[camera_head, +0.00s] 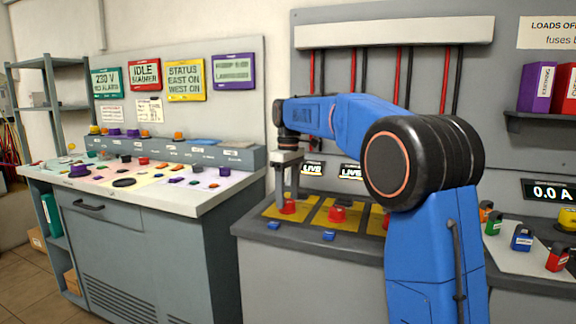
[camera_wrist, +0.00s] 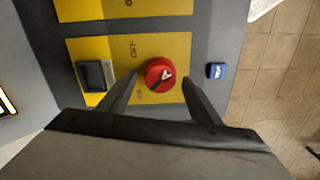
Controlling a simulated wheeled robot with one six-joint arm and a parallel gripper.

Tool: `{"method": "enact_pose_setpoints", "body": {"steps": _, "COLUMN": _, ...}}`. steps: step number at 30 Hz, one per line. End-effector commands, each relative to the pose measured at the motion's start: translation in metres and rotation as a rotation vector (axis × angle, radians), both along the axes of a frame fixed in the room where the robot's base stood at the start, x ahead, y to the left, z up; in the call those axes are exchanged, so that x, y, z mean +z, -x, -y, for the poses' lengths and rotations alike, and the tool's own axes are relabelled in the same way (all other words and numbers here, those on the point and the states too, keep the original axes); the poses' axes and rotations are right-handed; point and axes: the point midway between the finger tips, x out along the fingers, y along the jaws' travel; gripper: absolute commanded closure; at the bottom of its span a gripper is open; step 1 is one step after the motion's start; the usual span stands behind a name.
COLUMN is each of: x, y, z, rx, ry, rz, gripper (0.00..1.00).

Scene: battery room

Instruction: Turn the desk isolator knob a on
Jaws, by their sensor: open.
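A red round isolator knob (camera_wrist: 159,75) with a black and white pointer sits on a yellow plate (camera_wrist: 100,50) marked OFF in the wrist view. In the head view it is the leftmost red knob (camera_head: 288,207) on the desk. My gripper (camera_wrist: 160,82) is open, with one finger on each side of the knob. The fingers look apart from the knob, but I cannot tell their exact height. In the head view my gripper (camera_head: 289,193) points down over this knob. A second red knob (camera_head: 337,213) stands on the yellow plate to its right.
LIVE displays (camera_head: 350,172) stand behind the knobs. A grey control console (camera_head: 150,200) stands to the left. Coloured padlocks (camera_head: 522,238) lie at the right.

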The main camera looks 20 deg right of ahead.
Motion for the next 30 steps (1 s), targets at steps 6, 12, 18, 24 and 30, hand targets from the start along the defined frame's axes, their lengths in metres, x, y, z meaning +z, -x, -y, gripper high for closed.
{"method": "enact_pose_setpoints", "body": {"steps": 6, "x": 0.043, "y": -0.002, "z": 0.001, "rx": 0.000, "ry": 0.000, "rz": 0.004, "gripper": 0.42}}
{"method": "enact_pose_setpoints", "body": {"steps": 12, "x": 0.082, "y": -0.003, "z": 0.002, "rx": 0.000, "ry": 0.000, "rz": 0.003, "gripper": 0.42}}
{"method": "enact_pose_setpoints", "body": {"steps": 18, "x": 0.121, "y": -0.004, "z": 0.003, "rx": 0.000, "ry": 0.000, "rz": 0.003, "gripper": 0.42}}
{"method": "enact_pose_setpoints", "body": {"steps": 24, "x": 0.146, "y": -0.004, "z": 0.003, "rx": 0.000, "ry": 0.000, "rz": 0.003, "gripper": 0.42}}
{"method": "enact_pose_setpoints", "body": {"steps": 30, "x": 0.155, "y": -0.004, "z": 0.003, "rx": 0.000, "ry": -0.001, "rz": 0.001, "gripper": 0.42}}
